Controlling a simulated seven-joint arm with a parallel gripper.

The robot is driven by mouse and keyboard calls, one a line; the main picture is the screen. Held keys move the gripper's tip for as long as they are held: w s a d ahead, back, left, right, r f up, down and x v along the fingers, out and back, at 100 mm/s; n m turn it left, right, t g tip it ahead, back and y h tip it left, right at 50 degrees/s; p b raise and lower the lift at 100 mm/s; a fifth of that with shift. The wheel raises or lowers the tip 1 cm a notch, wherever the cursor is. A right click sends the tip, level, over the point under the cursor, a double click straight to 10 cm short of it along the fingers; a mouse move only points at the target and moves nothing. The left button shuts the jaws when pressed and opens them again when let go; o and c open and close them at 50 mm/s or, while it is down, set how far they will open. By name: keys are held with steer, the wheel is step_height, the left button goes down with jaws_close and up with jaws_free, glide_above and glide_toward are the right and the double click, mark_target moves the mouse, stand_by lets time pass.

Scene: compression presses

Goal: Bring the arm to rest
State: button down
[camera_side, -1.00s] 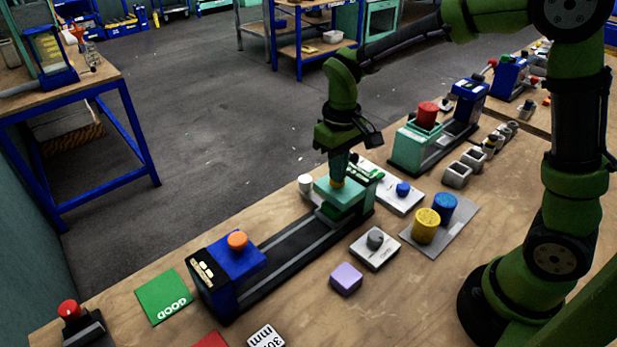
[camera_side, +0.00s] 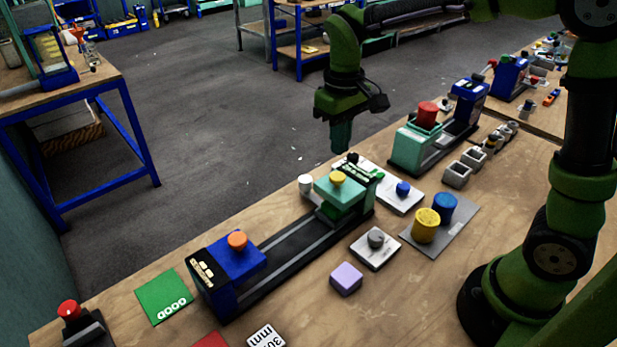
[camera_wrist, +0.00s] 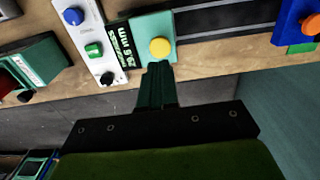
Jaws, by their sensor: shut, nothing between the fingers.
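My gripper (camera_side: 341,136) hangs in the air above the far end of the long press, fingers together and empty. In the wrist view its shut fingers (camera_wrist: 157,72) appear just below the yellow knob in the picture. The press has a teal block (camera_side: 343,192) with a yellow knob (camera_side: 337,178) at one end. At its other end is a blue block (camera_side: 236,262) with an orange knob (camera_side: 237,240). A dark rail (camera_side: 296,240) runs between them. The gripper is clear of the yellow knob and touches nothing.
A second press with a red knob (camera_side: 427,115) stands behind to the right. Yellow (camera_side: 426,226) and blue (camera_side: 444,207) cylinders stand on a grey plate. A purple block (camera_side: 346,278), a green GOOD mat (camera_side: 164,297) and a red button (camera_side: 69,310) lie nearer. The air around my gripper is free.

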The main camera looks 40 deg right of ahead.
steer(key=shift+r, duration=0.2)
steer(key=shift+s+f+m, duration=0.3)
steer(key=shift+s+f, duration=0.1)
steer(key=shift+s, duration=0.3)
steer(key=s+d+r+m+t+y, duration=0.1)
steer(key=s+r+t, duration=0.2)
steer(key=s, duration=0.3)
steer(key=s+d+r+m+t+y, duration=0.1)
steer(key=s+r+m+t, duration=0.1)
steer(key=s, duration=0.5)
steer(key=shift+r+t, duration=0.5)
steer(key=shift+t, duration=0.6)
